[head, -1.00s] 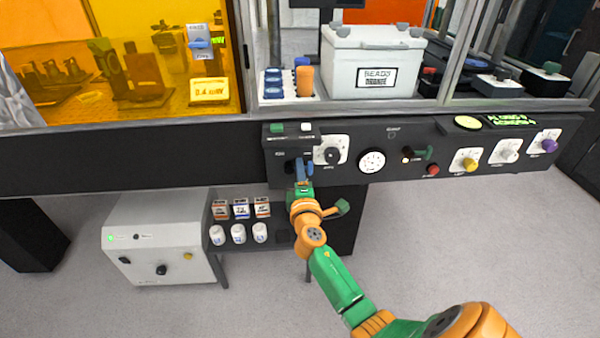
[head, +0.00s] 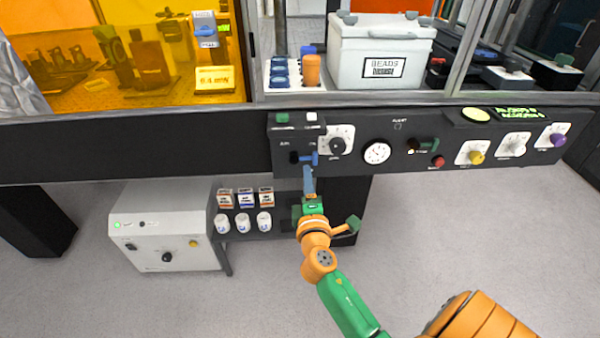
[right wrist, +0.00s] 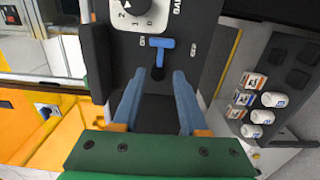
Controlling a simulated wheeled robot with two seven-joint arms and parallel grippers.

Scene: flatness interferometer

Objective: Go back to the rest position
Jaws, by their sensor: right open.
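My right gripper (head: 308,178) is open and empty, with its blue fingers pointing up at the front of the dark control panel (head: 225,150). It is just below a blue T-shaped lever (head: 304,158). In the right wrist view, the two fingers of the gripper (right wrist: 158,80) are spread apart, and the blue lever (right wrist: 160,52) stands beyond their tips, clear of them. My left gripper is in neither view.
Above the panel stand a white box labelled BEADS (head: 380,65) and an orange-lit enclosure (head: 130,50). Knobs, including a yellow one (head: 477,157), project to the right. Below left are a grey cabinet (head: 165,220) and a shelf with white jars (head: 243,222). Open floor lies at right.

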